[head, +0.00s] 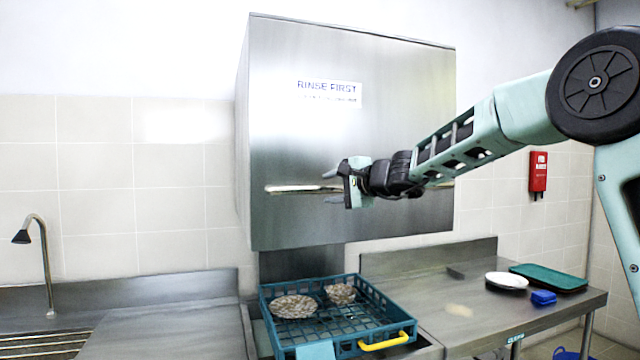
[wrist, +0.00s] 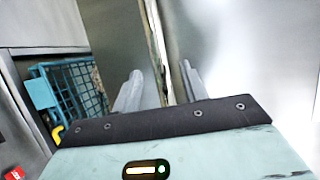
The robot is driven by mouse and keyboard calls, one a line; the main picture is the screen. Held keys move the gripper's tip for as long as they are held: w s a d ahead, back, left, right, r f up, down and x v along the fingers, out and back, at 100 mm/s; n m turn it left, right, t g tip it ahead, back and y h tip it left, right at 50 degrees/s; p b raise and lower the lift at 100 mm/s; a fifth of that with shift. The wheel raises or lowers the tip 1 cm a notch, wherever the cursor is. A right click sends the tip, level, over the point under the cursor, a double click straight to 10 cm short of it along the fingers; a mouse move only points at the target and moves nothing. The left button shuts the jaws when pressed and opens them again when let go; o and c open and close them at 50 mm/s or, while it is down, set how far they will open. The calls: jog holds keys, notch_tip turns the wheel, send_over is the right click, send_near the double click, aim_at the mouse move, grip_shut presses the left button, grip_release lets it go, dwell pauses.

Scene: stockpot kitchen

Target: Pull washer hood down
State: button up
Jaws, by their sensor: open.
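The washer hood (head: 350,130) is a large steel box with a "RINSE FIRST" label, standing raised above the dish rack. Its handle (head: 290,188) is a pale horizontal bar across the front. My gripper (head: 328,187) is open at the handle, one finger above the bar and one below it. In the wrist view the handle (wrist: 157,45) runs between the two grey fingers, with a gap visible beside it. I cannot tell whether either finger touches the bar.
A blue rack (head: 330,315) with a yellow handle (head: 388,342) and patterned dishes sits below the hood. A white plate (head: 507,280), green tray (head: 548,277) and blue block (head: 543,298) lie on the right counter. A tap (head: 45,265) stands at left.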

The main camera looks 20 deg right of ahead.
aim_at(323, 190)
jog(key=shift+p+x, duration=0.65)
jog(key=shift+x, duration=1.8)
grip_shut()
jog(key=shift+f, duration=0.2)
